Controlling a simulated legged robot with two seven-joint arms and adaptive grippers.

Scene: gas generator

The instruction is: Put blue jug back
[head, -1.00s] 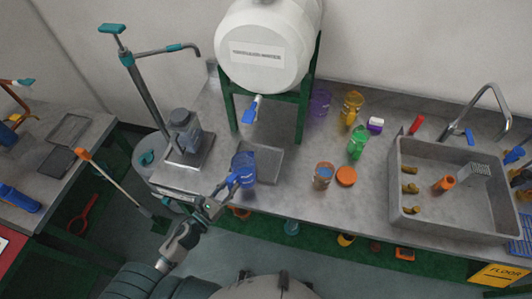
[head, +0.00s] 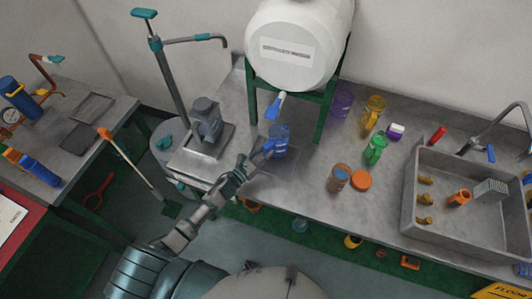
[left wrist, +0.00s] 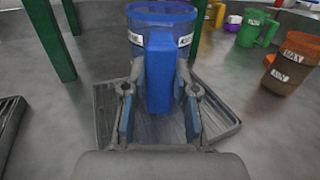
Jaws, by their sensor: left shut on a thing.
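The blue jug (head: 279,139) is upright below the spigot of the white tank, over a grey drip tray. In the left wrist view the jug (left wrist: 160,22) is straight ahead with its handle (left wrist: 159,72) toward me. My left gripper (head: 262,155) is shut on the handle, with a finger on each side of it in the left wrist view (left wrist: 159,112). The drip tray (left wrist: 112,105) shows around the fingers. I cannot tell whether the jug touches the tray. My right gripper is not in view.
The white tank (head: 292,50) stands on a green frame (head: 324,116) close around the jug. Purple (head: 341,101), yellow (head: 373,112), green (head: 375,149) and orange (head: 339,178) jugs stand to the right. The sink (head: 468,205) is farther right.

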